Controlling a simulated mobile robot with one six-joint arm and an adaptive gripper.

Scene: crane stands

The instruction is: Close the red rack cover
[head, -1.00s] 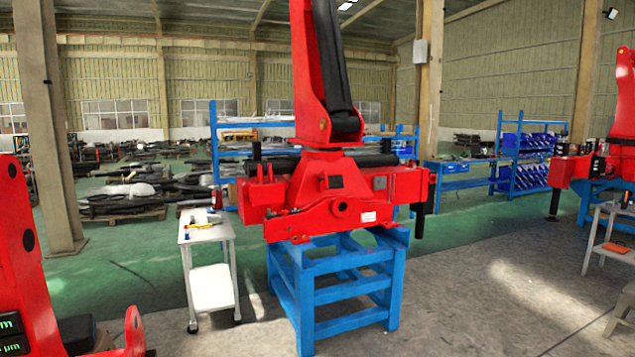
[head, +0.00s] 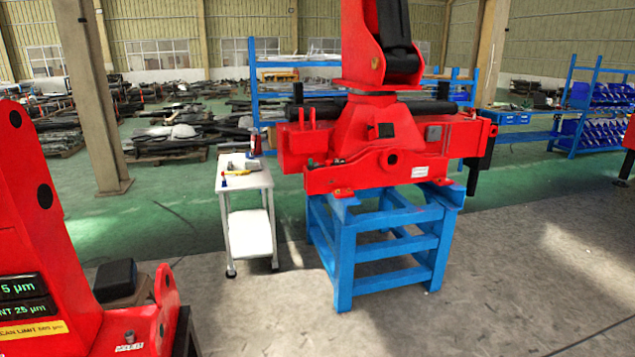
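A large red crane unit (head: 385,150) stands on a blue steel stand (head: 345,260) in the middle of the head view. It has a tall red arm with a black cylinder and a wide red body with small fittings. I cannot pick out a separate red rack cover in this view, nor tell whether one is open or shut. My gripper is not in view.
A white cart (head: 247,180) with small tools stands left of the blue stand. A red machine with small displays (head: 30,220) is close at the left edge. Blue shelving (head: 590,100) is at the back right. The grey floor (head: 500,280) at the front right is clear.

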